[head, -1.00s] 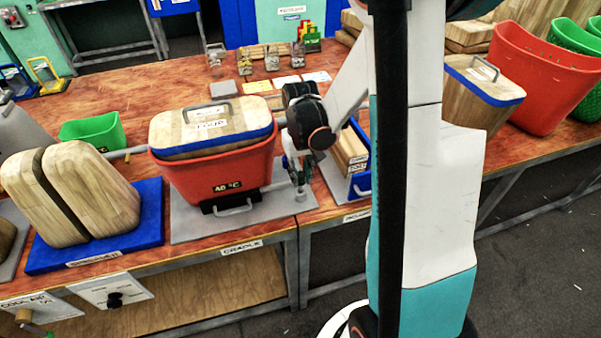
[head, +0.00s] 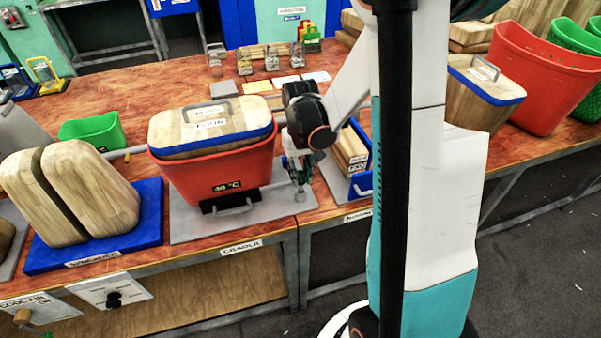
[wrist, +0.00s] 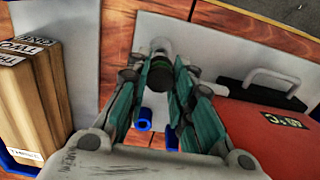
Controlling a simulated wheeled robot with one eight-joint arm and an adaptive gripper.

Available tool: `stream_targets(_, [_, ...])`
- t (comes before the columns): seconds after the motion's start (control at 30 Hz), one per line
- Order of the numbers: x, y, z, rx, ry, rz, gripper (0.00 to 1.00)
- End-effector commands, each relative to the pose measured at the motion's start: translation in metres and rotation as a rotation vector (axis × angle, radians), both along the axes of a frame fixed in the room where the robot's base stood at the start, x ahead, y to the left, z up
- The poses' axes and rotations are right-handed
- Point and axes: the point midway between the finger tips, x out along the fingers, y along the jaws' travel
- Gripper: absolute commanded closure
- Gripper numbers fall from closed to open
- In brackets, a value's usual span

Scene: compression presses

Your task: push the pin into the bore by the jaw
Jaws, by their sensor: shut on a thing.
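My gripper (head: 300,178) is at the right side of the red bin (head: 228,180), low over the grey plate labelled CRADLE (head: 185,226). In the wrist view its green fingers (wrist: 166,70) are closed around a dark, roundish piece, which I take to be the pin (wrist: 180,82). A grey cylinder end (wrist: 160,47) shows just beyond the fingertips. A grey bar (head: 277,186) runs from the bin toward my gripper. The fingers hide most of the pin. I cannot make out the bore, or whether the pin is in it.
A wooden lid with a handle (head: 208,135) sits on the red bin. At left is a split wooden block (head: 95,195) on a blue base; a green bin (head: 92,131) is behind it. Wooden blocks (head: 350,152) in a blue tray stand close to my gripper's right.

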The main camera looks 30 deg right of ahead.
Motion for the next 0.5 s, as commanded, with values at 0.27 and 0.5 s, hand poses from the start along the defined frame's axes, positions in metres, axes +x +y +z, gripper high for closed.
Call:
stream_targets(0.27, [0.0001,0.0000,-0.0008,0.000,0.000,0.000,1.00])
stream_targets(0.5, [0.0002,-0.0001,-0.0062,0.000,0.000,0.000,1.00])
